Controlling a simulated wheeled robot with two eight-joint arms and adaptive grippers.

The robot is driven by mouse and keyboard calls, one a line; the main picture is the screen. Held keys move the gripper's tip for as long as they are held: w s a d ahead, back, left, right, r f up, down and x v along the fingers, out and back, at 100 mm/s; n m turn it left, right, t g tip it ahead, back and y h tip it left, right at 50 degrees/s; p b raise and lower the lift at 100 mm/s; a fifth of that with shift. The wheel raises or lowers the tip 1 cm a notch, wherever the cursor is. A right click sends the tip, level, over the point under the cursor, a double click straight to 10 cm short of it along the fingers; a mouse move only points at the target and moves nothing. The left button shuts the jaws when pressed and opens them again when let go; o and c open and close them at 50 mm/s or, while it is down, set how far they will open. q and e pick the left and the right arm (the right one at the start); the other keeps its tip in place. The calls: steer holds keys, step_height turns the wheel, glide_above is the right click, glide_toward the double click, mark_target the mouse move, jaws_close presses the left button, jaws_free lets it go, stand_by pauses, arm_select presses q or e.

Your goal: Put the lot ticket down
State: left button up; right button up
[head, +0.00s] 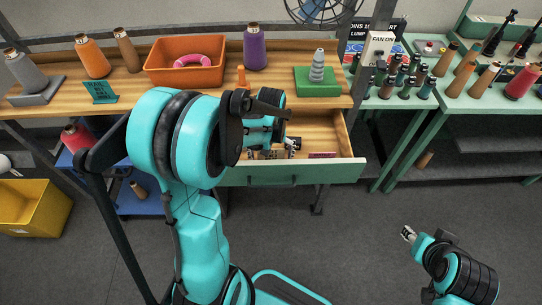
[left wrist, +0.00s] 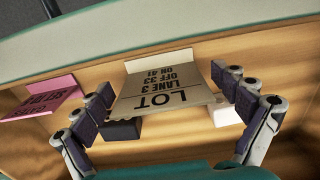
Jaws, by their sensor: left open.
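The lot ticket (left wrist: 160,90), a tan card with dark print that reads upside down, is in the open drawer (left wrist: 245,52) in the left wrist view. It has a paler folded strip at its far edge. My left gripper (left wrist: 163,82) is open, with a finger on either side of the ticket; the right finger is very close to the ticket's edge. I cannot tell whether they touch. In the head view my left gripper (head: 282,147) is inside the drawer (head: 290,173), and my arm hides much of it. My right gripper (head: 408,233) is small and low at the right, away from the drawer.
A pink card (left wrist: 42,100) lies left of the ticket in the drawer. A black object (left wrist: 122,131) and a white object (left wrist: 222,114) show near the ticket. On the bench above stand an orange bin (head: 186,60), thread cones and a green block (head: 317,88).

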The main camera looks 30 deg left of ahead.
arm_select(q)
step_height(320, 180, up, 11)
steer(key=p, duration=0.3)
steer(key=s+d+r+m+t, duration=0.1)
steer(key=s+d+r, duration=0.1)
steer(key=s+d+r+m+t, duration=0.2)
steer(key=s+d+r, duration=0.1)
steer(key=shift+d+p, duration=0.25)
steer(key=shift+p, duration=0.1)
steer(key=s+d+m+t, duration=0.3)
steer(key=s+d+t, duration=0.1)
steer(key=s, duration=0.1)
steer(key=shift+s+d+r, duration=0.2)
steer(key=shift+d, duration=0.15)
